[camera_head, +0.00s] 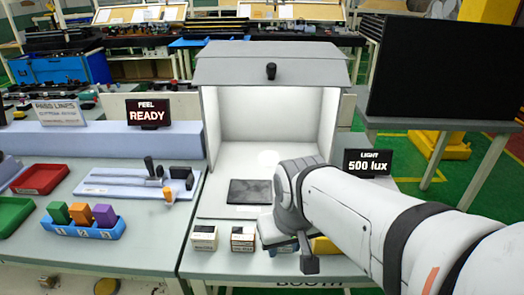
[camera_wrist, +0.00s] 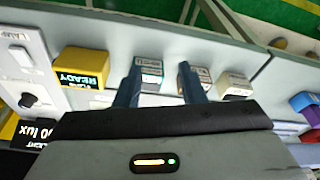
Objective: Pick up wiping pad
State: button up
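I cannot tell for sure which item is the wiping pad; the small labels are unreadable. The left box (camera_head: 205,237) and the middle box (camera_head: 243,238) show clear of my arm. A box with a teal label (camera_wrist: 151,69) shows between my finger tips in the wrist view; in the head view my wrist mostly hides that spot. My gripper (camera_wrist: 160,82) is open, its two blue fingers apart and pointing at the box row. I see nothing held. A dark flat rectangle (camera_head: 250,191) lies on the booth floor.
A lit grey booth (camera_head: 273,110) stands behind the boxes. A yellow unit with a READY screen (camera_wrist: 82,68) is beside the row. Left are a blue holder with coloured blocks (camera_head: 82,228) and red (camera_head: 40,179) and green (camera_head: 10,214) trays. A 500 lux display (camera_head: 368,162) stands right.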

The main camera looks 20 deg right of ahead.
jog(key=shift+o, duration=0.7)
jog(key=shift+d, duration=0.1)
jog(key=o, duration=0.7)
jog(key=w+d, duration=0.2)
jog(key=w, duration=0.2)
jog(key=w+d+m, duration=0.1)
jog(key=w+d, duration=0.2)
jog(key=w, duration=0.2)
jog(key=w+d+m+t, duration=0.1)
jog(key=w+d, duration=0.1)
jog(key=w, duration=0.2)
jog(key=shift+w+d+f+h, duration=0.15)
jog(key=shift+d+h, duration=0.05)
jog(key=shift+h, duration=0.1)
jog(key=shift+o, duration=1.2)
jog(key=w+d+f+m, duration=0.1)
jog(key=w+d+f, duration=0.1)
jog(key=w+d, duration=0.6)
jog(key=shift+f+t+h, duration=0.25)
jog(key=shift+t+h, duration=0.05)
jog(key=shift+w+d+r+x, duration=0.1)
jog(key=shift+w+x, duration=0.1)
jog(key=shift+x, duration=1.15)
jog(key=shift+w+d+r+x, duration=0.1)
jog(key=shift+w+x, duration=0.05)
jog(key=shift+x, duration=1.2)
jog(key=shift+w+d+r+x, duration=0.1)
jog(key=shift+w+x, duration=0.1)
jog(key=shift+x, duration=1.2)
